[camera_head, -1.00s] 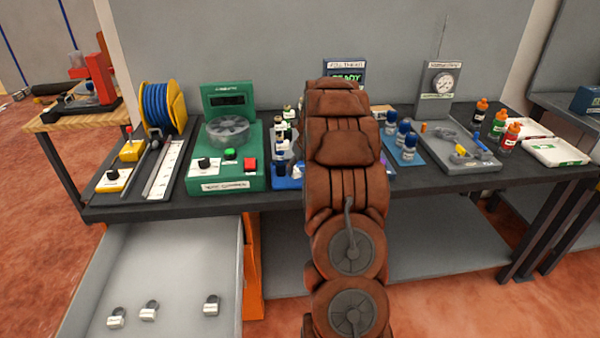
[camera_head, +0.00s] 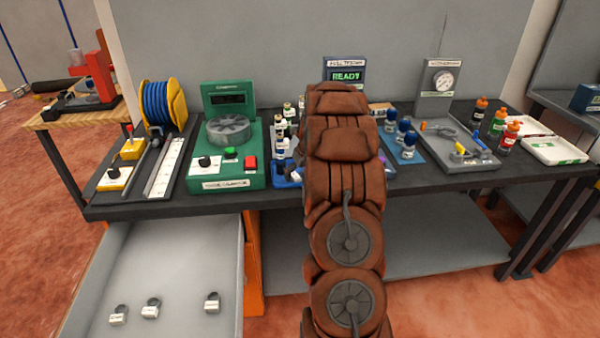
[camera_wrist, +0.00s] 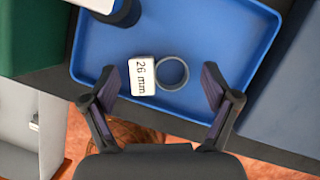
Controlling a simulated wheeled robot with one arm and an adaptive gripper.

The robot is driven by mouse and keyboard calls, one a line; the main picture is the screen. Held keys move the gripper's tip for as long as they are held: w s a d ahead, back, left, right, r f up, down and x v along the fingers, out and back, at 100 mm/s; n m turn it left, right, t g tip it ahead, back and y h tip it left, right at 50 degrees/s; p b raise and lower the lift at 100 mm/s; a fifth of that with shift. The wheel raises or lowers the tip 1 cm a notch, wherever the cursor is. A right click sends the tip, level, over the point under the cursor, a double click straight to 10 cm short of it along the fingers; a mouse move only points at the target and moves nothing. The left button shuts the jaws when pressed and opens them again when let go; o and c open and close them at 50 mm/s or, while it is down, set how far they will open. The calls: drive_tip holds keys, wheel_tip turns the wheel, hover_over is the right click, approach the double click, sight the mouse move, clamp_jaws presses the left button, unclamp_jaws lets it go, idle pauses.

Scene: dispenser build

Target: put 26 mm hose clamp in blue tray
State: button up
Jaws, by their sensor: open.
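The 26 mm hose clamp, a grey ring (camera_wrist: 185,75) with a white tag (camera_wrist: 142,77) reading "26 mm", appears in the wrist view inside the outline of the blue tray (camera_wrist: 225,35). It looks to lie on the tray floor, near the edge closest to my gripper. My gripper (camera_wrist: 160,80) is open, with one finger on each side of the clamp and a gap to both. In the head view a corner of the blue tray (camera_head: 284,178) shows left of my arm; the arm hides the clamp and my gripper there.
A blue-capped bottle (camera_wrist: 118,10) overlaps the tray's upper left in the wrist view. A green machine (camera_head: 228,180) stands left of the tray. An open grey drawer (camera_head: 180,265) below holds three tagged clamps. A grey fixture board (camera_head: 465,155) is at right.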

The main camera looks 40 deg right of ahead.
drive_tip(key=shift+r, duration=0.1)
drive_tip(key=b+v, duration=0.2)
drive_tip(key=v, duration=1)
drive_tip(key=s+a+r+n+g+y, duration=0.1)
drive_tip(key=s+a+n, duration=0.2)
drive_tip(key=a+n, duration=0.45)
drive_tip(key=s+a+r+n+g, duration=0.1)
drive_tip(key=s+a+n, duration=0.25)
drive_tip(key=a, duration=0.75)
drive_tip(key=s+a+r+n+g+y, duration=0.1)
drive_tip(key=s+a+n, duration=0.1)
drive_tip(key=a+n, duration=0.6)
drive_tip(key=s+a+f+n+g, duration=0.1)
drive_tip(key=s+a+f+n, duration=0.1)
drive_tip(key=s+a+n, duration=0.5)
drive_tip(key=s+a+f+n+g, duration=0.2)
drive_tip(key=s+a+n, duration=0.6)
drive_tip(key=s+n, duration=0.5)
drive_tip(key=s, duration=0.5)
drive_tip(key=shift+s+h, duration=0.15)
drive_tip(key=shift+h, duration=0.25)
drive_tip(key=shift+a, duration=0.1)
